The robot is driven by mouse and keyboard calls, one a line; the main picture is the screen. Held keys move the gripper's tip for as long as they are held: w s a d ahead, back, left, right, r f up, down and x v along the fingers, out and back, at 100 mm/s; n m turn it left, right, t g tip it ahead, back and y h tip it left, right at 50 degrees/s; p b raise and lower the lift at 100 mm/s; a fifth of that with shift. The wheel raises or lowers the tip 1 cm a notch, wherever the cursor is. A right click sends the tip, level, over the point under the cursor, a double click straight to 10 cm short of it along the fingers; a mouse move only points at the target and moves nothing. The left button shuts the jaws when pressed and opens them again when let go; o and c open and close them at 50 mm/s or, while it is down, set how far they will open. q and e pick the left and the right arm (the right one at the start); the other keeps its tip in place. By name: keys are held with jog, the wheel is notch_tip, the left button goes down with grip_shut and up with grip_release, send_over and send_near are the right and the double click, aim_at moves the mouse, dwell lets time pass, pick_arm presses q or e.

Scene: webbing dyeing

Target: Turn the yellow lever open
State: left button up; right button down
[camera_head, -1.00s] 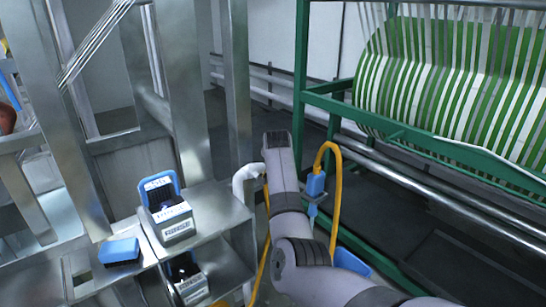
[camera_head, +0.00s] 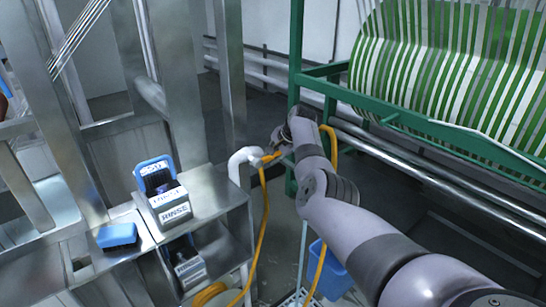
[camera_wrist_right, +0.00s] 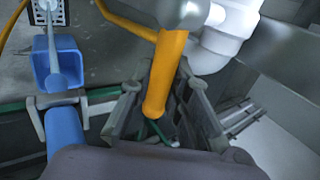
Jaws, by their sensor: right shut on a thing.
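The yellow lever (camera_head: 269,157) sits at the white pipe elbow (camera_head: 243,160) beside the metal bench. In the right wrist view the lever (camera_wrist_right: 166,75) runs down from a grey valve body (camera_wrist_right: 180,12) and its end lies between my right gripper's two fingers (camera_wrist_right: 160,112). My right gripper (camera_head: 286,142) is shut on the lever. In the head view its fingers are small and partly hidden by my wrist. My left gripper is in neither current view.
A yellow hose (camera_head: 263,225) hangs below the pipe. A blue bin (camera_head: 331,272) stands on the floor, partly behind my right arm. A green frame (camera_head: 297,90) with a striped drum (camera_head: 440,75) stands right. RINSE-labelled holders (camera_head: 174,207) and a blue block (camera_head: 117,235) sit left.

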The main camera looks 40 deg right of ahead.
jog(key=shift+f, duration=0.1)
jog(key=c, duration=1.5)
grip_release()
jog(key=v, duration=1.2)
